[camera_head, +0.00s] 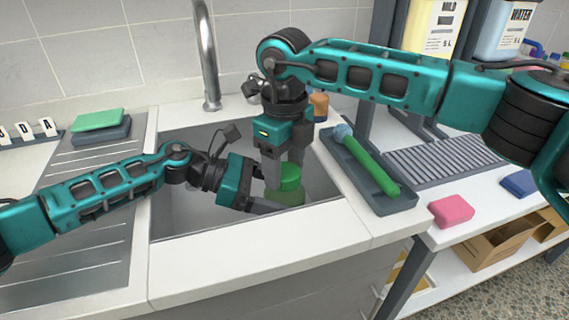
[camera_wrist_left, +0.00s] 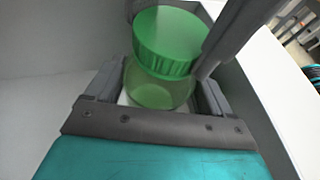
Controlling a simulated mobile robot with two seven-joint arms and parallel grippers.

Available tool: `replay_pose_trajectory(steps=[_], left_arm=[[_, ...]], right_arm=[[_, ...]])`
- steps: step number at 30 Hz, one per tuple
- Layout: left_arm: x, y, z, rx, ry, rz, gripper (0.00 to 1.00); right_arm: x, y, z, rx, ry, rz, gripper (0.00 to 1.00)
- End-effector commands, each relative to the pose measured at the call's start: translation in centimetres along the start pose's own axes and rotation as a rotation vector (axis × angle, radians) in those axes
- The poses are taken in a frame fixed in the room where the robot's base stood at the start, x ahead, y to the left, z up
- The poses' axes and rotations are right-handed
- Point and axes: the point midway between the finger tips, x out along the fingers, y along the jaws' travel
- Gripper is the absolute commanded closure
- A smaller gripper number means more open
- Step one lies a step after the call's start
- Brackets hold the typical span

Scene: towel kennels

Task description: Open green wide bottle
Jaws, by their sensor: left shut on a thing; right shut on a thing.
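The green wide bottle (camera_head: 288,200) is over the sink, with a translucent green body and an opaque green cap (camera_head: 290,174). In the left wrist view the body (camera_wrist_left: 155,92) sits between the fingers of my left gripper (camera_wrist_left: 158,98), which is shut on it from the side. The ribbed cap (camera_wrist_left: 170,42) is at the top of the body; I cannot tell whether it is loose. My right gripper (camera_head: 285,172) comes down from above and is shut on the cap. Its fingers partly hide the cap and bottle.
The sink (camera_head: 190,205) lies below, with a tall faucet (camera_head: 208,60) behind. A dark tray (camera_head: 350,165) with a green-handled brush (camera_head: 370,165) is to the right. A pink sponge (camera_head: 451,211) lies on the right counter. A brown-orange bottle (camera_head: 319,105) stands behind my right gripper.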

Motion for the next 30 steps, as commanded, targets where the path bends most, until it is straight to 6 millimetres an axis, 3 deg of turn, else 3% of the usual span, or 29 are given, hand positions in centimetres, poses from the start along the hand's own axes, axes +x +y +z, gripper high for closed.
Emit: replay_pose_trajectory(steps=[30], left_arm=[[-0.03, 0.02, -0.05, 0.0, 0.001, 0.001, 1.0]], right_arm=[[-0.14, 0.02, -0.02, -1.978, 0.004, 0.001, 0.78]])
